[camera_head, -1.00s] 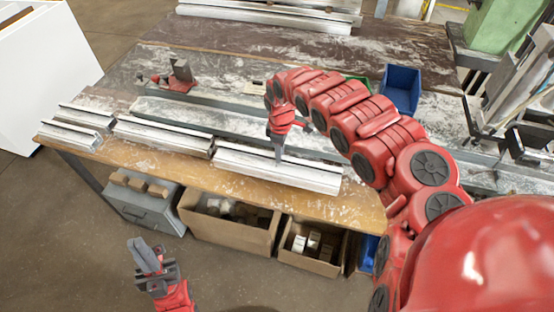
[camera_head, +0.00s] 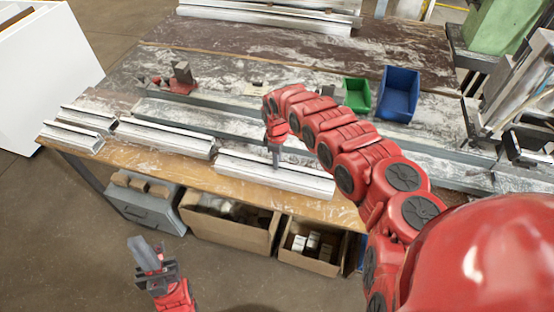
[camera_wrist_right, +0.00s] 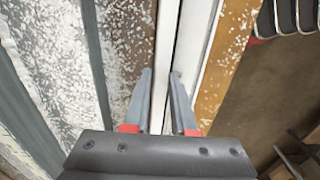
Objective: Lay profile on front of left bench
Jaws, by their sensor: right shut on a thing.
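A white metal profile (camera_head: 300,178) lies along the front edge of the bench, to the right of the other front profiles. My right gripper (camera_head: 275,162) is over it, fingers pointing down. In the right wrist view the right gripper (camera_wrist_right: 160,100) is shut on this profile (camera_wrist_right: 166,60), one finger on each side. My left gripper (camera_head: 145,255) hangs in front of the bench, low and away from the profiles; how far its fingers are apart is unclear. The bench (camera_head: 345,216) has a wooden front edge.
More profiles (camera_head: 165,138) (camera_head: 75,135) lie along the front edge to the left. Blue bin (camera_head: 400,95) and green bin (camera_head: 357,95) stand behind my right arm. A clamp (camera_head: 182,78) stands at the back left. Cardboard boxes (camera_head: 230,232) sit below the front edge. Long profiles (camera_head: 265,15) lie at the back.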

